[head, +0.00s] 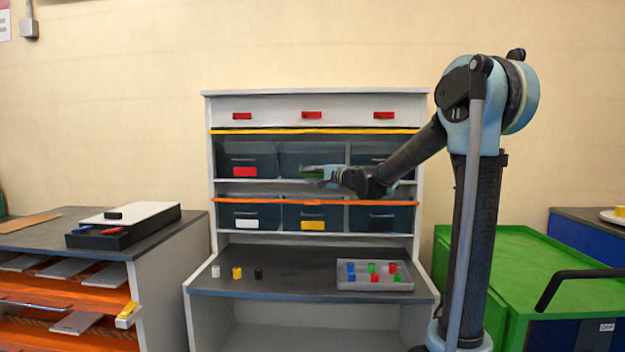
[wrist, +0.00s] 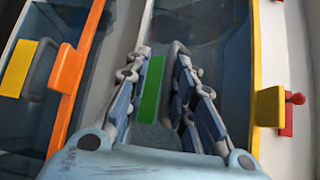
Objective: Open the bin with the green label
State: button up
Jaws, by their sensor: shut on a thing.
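The bin with the green label (head: 312,153) is the middle one of the upper row of dark clear bins in the cabinet. Its green label (wrist: 151,88) shows between my fingers in the wrist view. My gripper (head: 318,173) reaches in from the right, in front of this bin, and covers part of the label in the head view. It is shut on the bin's handle, which my fingers largely hide. The bin's front looks about level with its neighbours; I cannot tell if it is slightly out.
An orange rail (head: 300,201) runs below the bin and a yellow rail (head: 310,131) above. A bin with a yellow label (head: 313,225) sits underneath. A grey tray (head: 375,287) with coloured pieces stands on the worktop, whose middle is clear. A green cabinet (head: 540,262) stands right.

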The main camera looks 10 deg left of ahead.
jog(key=v, duration=1.1)
jog(key=shift+s+d, duration=0.25)
jog(key=shift+d, duration=0.05)
jog(key=s+d+f+n+g+h, duration=0.3)
jog(key=s+d+f, duration=0.5)
jog(key=s+f, duration=0.3)
jog(key=s+d+f+n+g+h, duration=0.3)
jog(key=s+d+f+h, duration=0.2)
jog(key=s+d+f, duration=0.3)
jog(key=s+d+f+n+g+h, duration=0.3)
jog(key=s+d+f+h, duration=0.2)
jog(key=s+f, duration=1)
jog(key=s+d, duration=0.3)
jog(key=shift+s+d+f, duration=0.25)
jog(key=shift+d+f, duration=0.05)
jog(key=shift+d, duration=0.1)
jog(key=shift+w+f, duration=0.2)
jog(key=shift+w, duration=0.25)
